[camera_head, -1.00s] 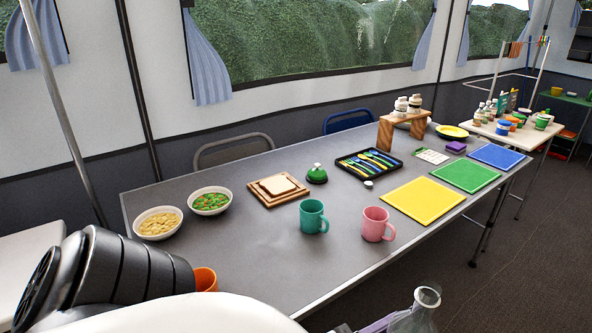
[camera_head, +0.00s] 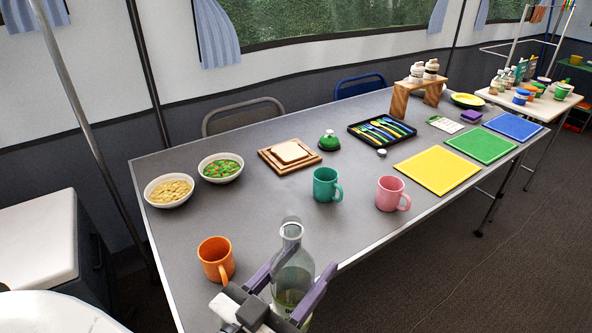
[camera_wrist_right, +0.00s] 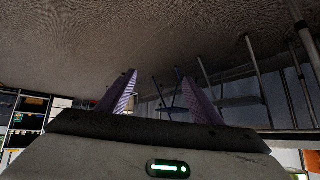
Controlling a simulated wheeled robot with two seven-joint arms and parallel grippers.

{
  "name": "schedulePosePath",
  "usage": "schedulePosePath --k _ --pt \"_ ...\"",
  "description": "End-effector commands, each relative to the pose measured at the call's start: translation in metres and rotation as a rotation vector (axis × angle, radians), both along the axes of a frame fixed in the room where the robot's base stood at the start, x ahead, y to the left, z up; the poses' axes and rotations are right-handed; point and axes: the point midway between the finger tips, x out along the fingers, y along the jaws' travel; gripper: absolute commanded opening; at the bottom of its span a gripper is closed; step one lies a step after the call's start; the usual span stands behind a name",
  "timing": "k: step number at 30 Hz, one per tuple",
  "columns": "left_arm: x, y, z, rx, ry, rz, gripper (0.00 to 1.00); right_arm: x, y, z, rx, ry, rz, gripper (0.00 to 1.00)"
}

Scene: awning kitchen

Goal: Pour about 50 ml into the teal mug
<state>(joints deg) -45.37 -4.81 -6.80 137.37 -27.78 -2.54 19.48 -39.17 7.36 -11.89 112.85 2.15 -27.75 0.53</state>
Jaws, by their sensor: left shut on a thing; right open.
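The teal mug (camera_head: 325,184) stands upright on the grey table, its handle to the right. My left gripper (camera_head: 292,281) is shut on a clear glass carafe (camera_head: 291,252) at the table's near edge, below and left of the teal mug in the head view and apart from it. The carafe is roughly upright, with some greenish liquid low in it; its base is out of frame. My right gripper (camera_wrist_right: 160,77) shows only in the right wrist view, open and empty, with nothing between its fingers.
An orange mug (camera_head: 215,258) stands just left of the carafe. A pink mug (camera_head: 391,194) stands right of the teal one. Two food bowls, stacked boards (camera_head: 290,155), a green bell-shaped object (camera_head: 329,141) and a cutlery tray lie farther back. Bare tabletop (camera_head: 255,205) lies between carafe and teal mug.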

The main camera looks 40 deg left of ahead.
Motion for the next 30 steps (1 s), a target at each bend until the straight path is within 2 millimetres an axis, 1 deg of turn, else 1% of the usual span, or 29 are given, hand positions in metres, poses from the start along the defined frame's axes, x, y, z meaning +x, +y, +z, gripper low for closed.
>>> schedulePosePath --k 1,2,8,12,16,17,18,28,30 --pt "0.0 0.0 0.012 0.0 -0.004 -0.001 0.22 0.0 0.0 0.01 0.0 0.001 -0.001 0.68" --pt "0.0 0.0 0.017 0.0 -0.004 -0.001 0.22 -0.001 0.0 0.014 0.001 0.001 -0.001 0.73" --pt "0.0 0.0 0.06 0.0 -0.003 0.001 0.22 -0.005 -0.003 0.05 0.002 0.01 -0.008 0.73" --pt "-0.001 0.001 0.089 0.0 -0.003 0.003 0.22 -0.006 -0.008 0.074 0.0 0.012 -0.018 0.73" --pt "-0.001 0.001 0.114 0.0 -0.003 0.004 0.22 -0.009 -0.013 0.092 -0.005 0.017 -0.026 0.73" --pt "-0.001 0.002 0.102 -0.002 -0.001 0.004 0.22 -0.009 -0.014 0.081 -0.005 0.015 -0.026 0.73" --pt "-0.001 0.001 0.099 -0.003 -0.001 0.004 0.22 -0.008 -0.014 0.079 -0.004 0.011 -0.026 0.73" --pt "-0.001 0.002 0.099 -0.002 -0.003 0.004 0.22 -0.011 -0.013 0.075 -0.006 0.022 -0.024 0.73" --pt "0.008 0.003 0.098 0.002 -0.008 -0.003 0.22 -0.011 -0.013 0.076 -0.006 0.022 -0.023 0.73"
